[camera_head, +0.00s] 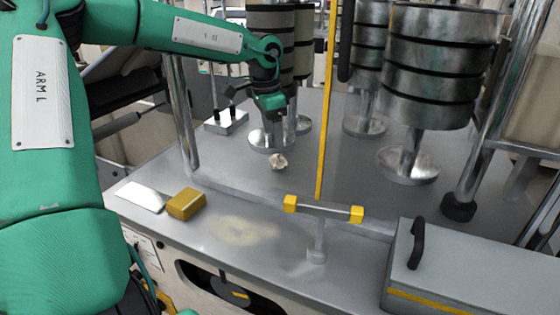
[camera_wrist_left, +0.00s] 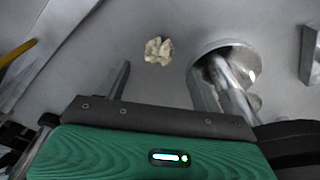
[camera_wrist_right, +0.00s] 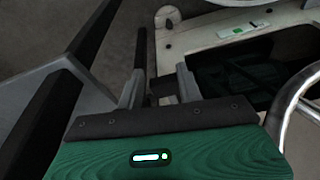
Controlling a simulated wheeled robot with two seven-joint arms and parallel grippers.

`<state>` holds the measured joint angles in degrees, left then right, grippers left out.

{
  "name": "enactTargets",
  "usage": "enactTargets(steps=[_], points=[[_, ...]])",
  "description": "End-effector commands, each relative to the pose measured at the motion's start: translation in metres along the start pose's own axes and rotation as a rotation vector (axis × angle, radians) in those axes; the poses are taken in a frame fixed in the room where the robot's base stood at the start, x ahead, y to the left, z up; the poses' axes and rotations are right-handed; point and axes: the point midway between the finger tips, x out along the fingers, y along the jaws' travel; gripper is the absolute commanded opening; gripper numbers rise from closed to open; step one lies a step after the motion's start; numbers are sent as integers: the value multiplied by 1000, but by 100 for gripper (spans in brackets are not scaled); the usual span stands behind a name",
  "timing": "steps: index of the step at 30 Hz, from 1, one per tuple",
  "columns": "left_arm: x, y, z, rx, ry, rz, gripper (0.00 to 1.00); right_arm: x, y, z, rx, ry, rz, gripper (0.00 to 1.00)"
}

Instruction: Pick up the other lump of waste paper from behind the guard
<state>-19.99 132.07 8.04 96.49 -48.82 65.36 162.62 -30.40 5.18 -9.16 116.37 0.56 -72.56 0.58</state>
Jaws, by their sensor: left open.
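A small crumpled cream lump of waste paper (camera_head: 278,162) lies on the grey deck in the head view, in front of a roller's round foot. It also shows in the left wrist view (camera_wrist_left: 158,50), beyond the fingertips. A yellow upright edge (camera_head: 325,110), seemingly of the guard, stands to the right of the lump. My left gripper (camera_head: 272,117) is open and empty, pointing down above and beyond the lump, apart from it. My right gripper (camera_wrist_right: 160,82) shows only in its wrist view; its fingers stand apart with nothing clearly held.
Steel rollers (camera_head: 425,70) stand on the deck behind. A yellow block (camera_head: 186,204) and a white plate (camera_head: 142,197) lie at the front left. A yellow-ended bar (camera_head: 322,208) and a grey box (camera_head: 470,260) with a black handle are at the front right.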

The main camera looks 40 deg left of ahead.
Motion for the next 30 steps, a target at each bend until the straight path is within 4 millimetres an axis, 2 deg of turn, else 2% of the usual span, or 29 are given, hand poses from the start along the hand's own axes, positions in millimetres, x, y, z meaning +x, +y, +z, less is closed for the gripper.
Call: enactTargets(steps=[3,11,18,28,29,30], points=[[16,0,0,2,-1,1,67,0,0,0,0,1,0,36],[35,0,-1,1,-1,2,67,-2,0,-3,0,7,0,36],[66,1,-2,2,-1,2,67,11,1,4,0,-13,1,36],[74,0,-2,1,2,0,67,12,0,3,-1,-11,1,36],[74,0,-2,1,2,0,65,12,0,3,-1,-11,1,36],[73,0,-2,1,2,0,57,12,0,3,-1,-10,1,36]])
